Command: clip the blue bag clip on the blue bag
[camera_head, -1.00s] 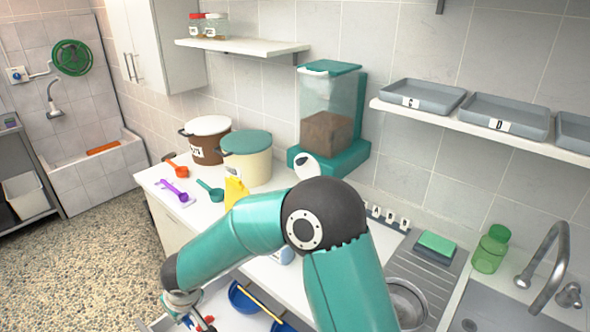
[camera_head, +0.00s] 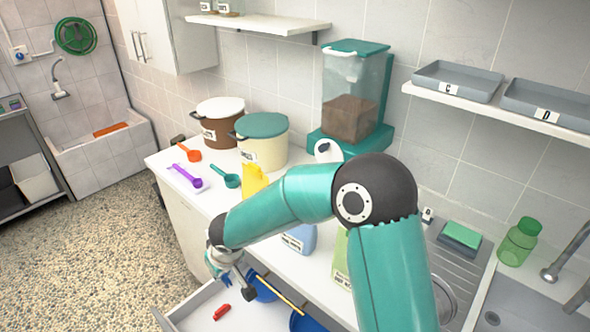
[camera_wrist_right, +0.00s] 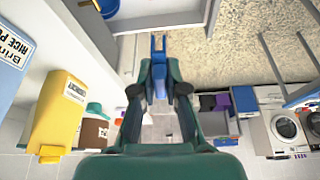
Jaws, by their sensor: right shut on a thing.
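My right gripper (camera_head: 228,272) is above the open drawer, left of the counter's front edge. In the right wrist view (camera_wrist_right: 158,85) its fingers are shut on the blue bag clip (camera_wrist_right: 158,70), which points away from the palm. In the head view the clip is small and hard to make out. The blue bag (camera_head: 300,238) stands on the counter, partly hidden behind my right arm. It also shows with a white label at the left edge of the right wrist view (camera_wrist_right: 10,75). My left gripper is out of view.
The open drawer (camera_head: 190,303) holds a red clip (camera_head: 222,311), blue bowls (camera_head: 262,288) and a yellow stick. A yellow bag (camera_head: 254,180) and a green bag (camera_head: 341,258) flank the blue bag.

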